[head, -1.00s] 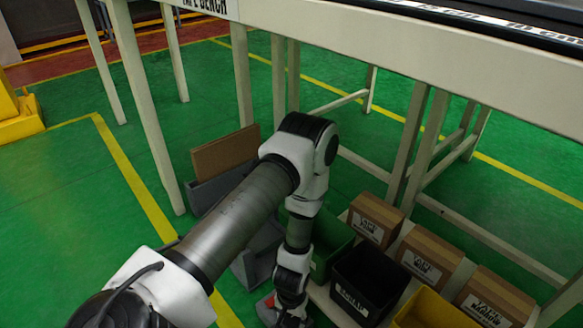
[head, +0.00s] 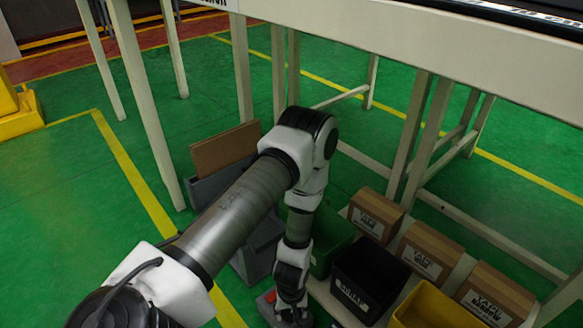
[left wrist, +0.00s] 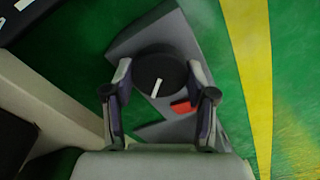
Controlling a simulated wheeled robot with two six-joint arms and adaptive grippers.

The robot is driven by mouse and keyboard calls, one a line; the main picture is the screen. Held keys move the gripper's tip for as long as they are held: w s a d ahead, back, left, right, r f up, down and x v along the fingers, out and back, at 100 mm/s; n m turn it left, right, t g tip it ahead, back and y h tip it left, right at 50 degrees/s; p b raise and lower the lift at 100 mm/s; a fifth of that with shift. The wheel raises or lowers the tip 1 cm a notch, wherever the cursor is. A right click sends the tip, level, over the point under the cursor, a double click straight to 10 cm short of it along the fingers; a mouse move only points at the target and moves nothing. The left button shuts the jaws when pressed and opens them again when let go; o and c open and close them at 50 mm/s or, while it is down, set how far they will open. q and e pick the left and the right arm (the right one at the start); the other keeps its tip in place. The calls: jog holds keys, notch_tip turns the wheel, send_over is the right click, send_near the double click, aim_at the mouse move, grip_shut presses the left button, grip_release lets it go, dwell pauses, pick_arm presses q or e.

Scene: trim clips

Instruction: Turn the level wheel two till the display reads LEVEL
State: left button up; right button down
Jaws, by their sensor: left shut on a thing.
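In the left wrist view a round black wheel (left wrist: 160,66) with a short white mark (left wrist: 156,88) sits on a grey unit (left wrist: 135,42). My left gripper (left wrist: 160,78) has one finger on each side of the wheel and is shut on it. A small red part (left wrist: 183,106) shows beside the wheel, near the right finger. In the head view the left arm reaches down to the grey unit, and the wheel is hidden behind it. I cannot see a display reading or a number on the wheel. My right gripper is out of view.
A pale bench (head: 330,40) stands above and behind. A black bin (head: 368,283), a green bin (head: 331,249), a yellow bin (head: 428,310) and cardboard boxes (head: 428,250) stand right of the arm. Green floor (head: 60,200) is open at left.

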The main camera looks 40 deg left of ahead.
aim_at(291, 313)
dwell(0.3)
pick_arm(q)
jog(key=o, duration=1.2)
jog(key=shift+c, duration=0.2)
notch_tip(291, 313, up, 12)
